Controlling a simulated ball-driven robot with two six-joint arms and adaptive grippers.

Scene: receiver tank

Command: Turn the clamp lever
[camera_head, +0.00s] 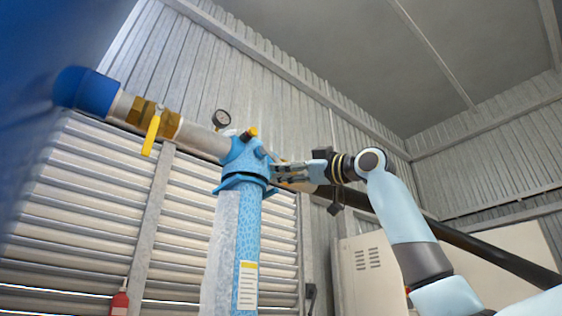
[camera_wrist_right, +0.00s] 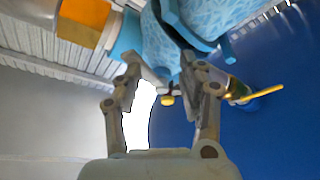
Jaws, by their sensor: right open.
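A light blue vertical vessel (camera_head: 247,225) carries a blue clamp collar (camera_head: 240,182) near its top. The collar and vessel fill the top of the right wrist view (camera_wrist_right: 200,30). My right gripper (camera_head: 272,172) is at the right side of the collar, its fingers open around no visible object. In the right wrist view its open fingertips (camera_wrist_right: 164,74) are just below the blue body; contact cannot be told. A small yellow-tipped piece (camera_wrist_right: 167,99) shows between the fingers. I cannot tell which part is the clamp lever. My left gripper is not in view.
A horizontal pipe (camera_head: 200,140) with a brass valve and yellow handle (camera_head: 151,135) runs left to a blue end (camera_head: 85,90). A gauge (camera_head: 221,118) stands behind. A black pipe (camera_head: 470,247) passes behind my right arm. A beige cabinet (camera_head: 365,270) stands at the right.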

